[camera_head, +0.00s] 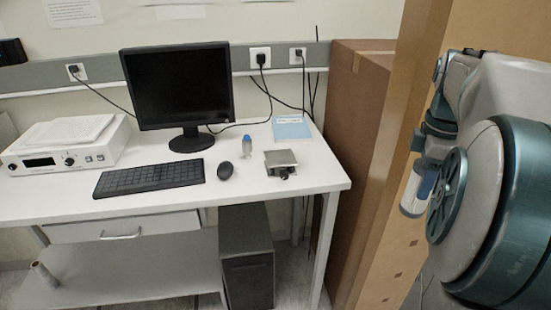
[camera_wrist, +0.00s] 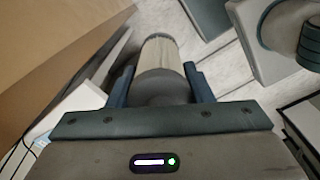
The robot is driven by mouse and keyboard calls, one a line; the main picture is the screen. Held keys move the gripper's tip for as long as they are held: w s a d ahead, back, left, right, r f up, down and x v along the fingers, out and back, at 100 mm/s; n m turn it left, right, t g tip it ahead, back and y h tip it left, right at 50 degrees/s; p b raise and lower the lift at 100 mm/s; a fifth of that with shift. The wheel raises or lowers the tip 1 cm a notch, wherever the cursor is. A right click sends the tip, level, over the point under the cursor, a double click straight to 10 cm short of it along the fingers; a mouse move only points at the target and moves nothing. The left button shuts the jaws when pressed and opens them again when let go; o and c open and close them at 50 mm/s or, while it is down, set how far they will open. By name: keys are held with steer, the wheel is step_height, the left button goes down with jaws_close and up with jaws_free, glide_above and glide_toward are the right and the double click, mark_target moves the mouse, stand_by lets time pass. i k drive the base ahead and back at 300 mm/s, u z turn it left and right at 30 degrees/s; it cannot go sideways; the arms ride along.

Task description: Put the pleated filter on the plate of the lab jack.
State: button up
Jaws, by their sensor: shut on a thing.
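The pleated filter is a cream cylinder with a dark grey end. In the wrist view the filter (camera_wrist: 160,54) points away from me between the two blue fingers of my gripper (camera_wrist: 160,72), which is shut on its dark end. In the head view my gripper (camera_head: 426,184) hangs at the right, in front of tall cardboard, and the filter (camera_head: 409,196) shows as a pale piece partly hidden by a finger. The lab jack (camera_head: 283,172) is a low metal device with a dark knob at its front, near the right end of the white table. Its flat plate (camera_head: 281,157) is bare.
The white table (camera_head: 245,195) holds a monitor (camera_head: 180,85), keyboard (camera_head: 150,177), mouse (camera_head: 226,170), small blue-capped bottle (camera_head: 247,148), blue book (camera_head: 291,129) and white instrument (camera_head: 68,150). Tall cardboard boxes (camera_head: 355,120) stand between the table and my arm. A grey tube (camera_head: 43,275) stands on the lower shelf.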

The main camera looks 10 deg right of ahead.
mark_target(280, 157)
steer(key=u, duration=0.6)
steer(key=i, duration=1.25)
steer(key=z, duration=0.65)
